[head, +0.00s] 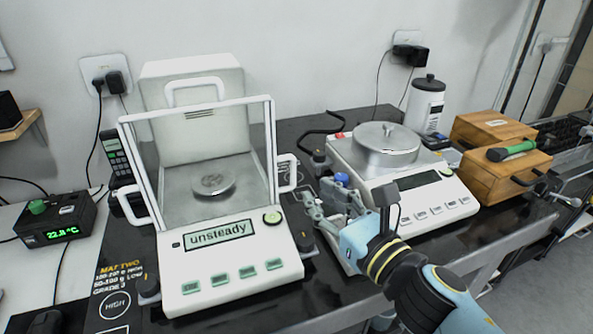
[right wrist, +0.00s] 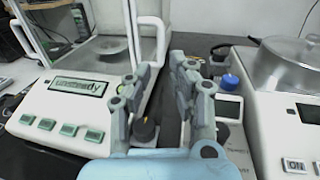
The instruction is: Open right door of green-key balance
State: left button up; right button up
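The green-key balance (head: 225,269) stands on the dark table, with a glass draft shield and a display reading "unsteady". Its right door's white handle (head: 295,172) sticks out on the right side of the shield. That handle also shows in the right wrist view (right wrist: 161,40), just beyond my fingertips. The door looks closed, though its clear pane is hard to see. My right gripper (head: 330,205) is empty, its fingers apart, between the two balances, below and to the right of the handle. It also shows in the right wrist view (right wrist: 166,72). My left gripper is out of view.
A second balance (head: 432,210) with a lidded metal pot (head: 386,145) stands close to the right of my gripper. A blue knob (right wrist: 229,81) is near my right finger. Wooden boxes (head: 500,160) and a white bottle (head: 425,105) stand farther right.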

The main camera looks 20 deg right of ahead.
aim_at(295, 173)
jog(key=x, duration=0.8)
jog(key=shift+w+p, duration=0.15)
jog(key=shift+p, duration=0.15)
jog(key=shift+c, duration=0.4)
grip_shut()
